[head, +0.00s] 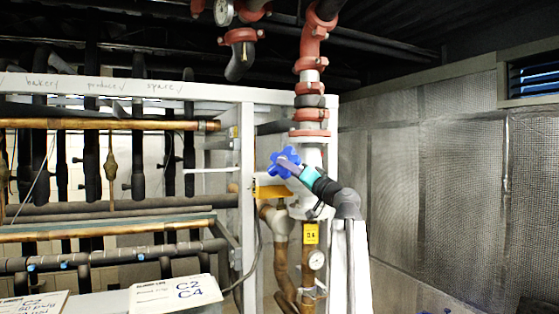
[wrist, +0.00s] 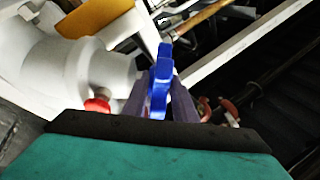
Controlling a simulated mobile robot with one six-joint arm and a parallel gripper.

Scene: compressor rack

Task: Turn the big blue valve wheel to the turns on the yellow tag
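The big blue valve wheel (head: 287,156) is in the middle of the head view, on the pale valve body by the vertical pipe. My gripper (head: 283,168) reaches it from the lower right and hides part of it. In the wrist view the wheel's blue rim (wrist: 160,88) stands edge-on between the two dark fingers of my gripper (wrist: 160,100). The fingers lie close against both sides of the rim, with little or no gap. The yellow tag (head: 311,234) hangs on the pipe below the valve; its dark marking is too small to read surely.
A white rack frame (head: 246,170) with copper and black pipes stands on the left. Red-collared pipe (head: 312,45) rises above the valve. A small gauge (head: 316,260) sits below the tag. A white sign (head: 176,293) is at lower left. A mesh-covered wall (head: 440,170) is at right.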

